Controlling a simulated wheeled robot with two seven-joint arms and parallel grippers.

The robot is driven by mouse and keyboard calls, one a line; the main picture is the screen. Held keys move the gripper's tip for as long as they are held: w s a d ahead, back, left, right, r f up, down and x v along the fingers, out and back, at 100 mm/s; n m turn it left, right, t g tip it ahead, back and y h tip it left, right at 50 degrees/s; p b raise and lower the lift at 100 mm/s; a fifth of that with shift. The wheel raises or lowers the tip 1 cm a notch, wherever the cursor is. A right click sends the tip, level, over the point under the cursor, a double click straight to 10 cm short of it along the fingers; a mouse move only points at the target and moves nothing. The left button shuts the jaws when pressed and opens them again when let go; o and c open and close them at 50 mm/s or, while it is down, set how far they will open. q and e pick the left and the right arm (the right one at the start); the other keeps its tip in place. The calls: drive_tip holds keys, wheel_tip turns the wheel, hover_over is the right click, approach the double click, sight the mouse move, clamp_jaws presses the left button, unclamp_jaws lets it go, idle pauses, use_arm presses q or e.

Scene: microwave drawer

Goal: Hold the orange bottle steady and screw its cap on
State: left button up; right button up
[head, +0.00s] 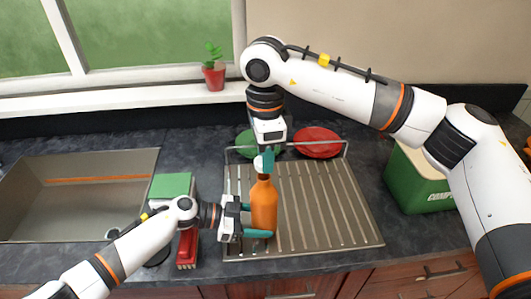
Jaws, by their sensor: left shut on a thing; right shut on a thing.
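The orange bottle (264,205) stands upright on the ribbed metal draining rack. My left gripper (258,220) comes from the left and is shut on the bottle's body, with one teal finger showing across its lower front. My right gripper (265,161) points down from above and is shut on the white cap (258,165). The cap is over the bottle's neck. I cannot tell from this view whether its threads are engaged. The fingers hide part of the cap.
A green plate (247,141) and a red plate (318,142) are at the back of the draining rack (335,215). A sink (75,195) is at left, with a green sponge-like block (171,185) beside it. A green compost bin (412,190) stands at right. A potted plant (213,76) is on the sill.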

sight(265, 176)
drive_tip(key=shift+f, duration=1.95)
idle(4.0)
use_arm(q)
drive_tip(key=shift+o, duration=0.4)
drive_tip(key=c, duration=0.6)
drive_tip(key=shift+c, duration=0.6)
use_arm(e)
drive_tip(key=o, duration=1)
drive_tip(key=shift+c, duration=0.2)
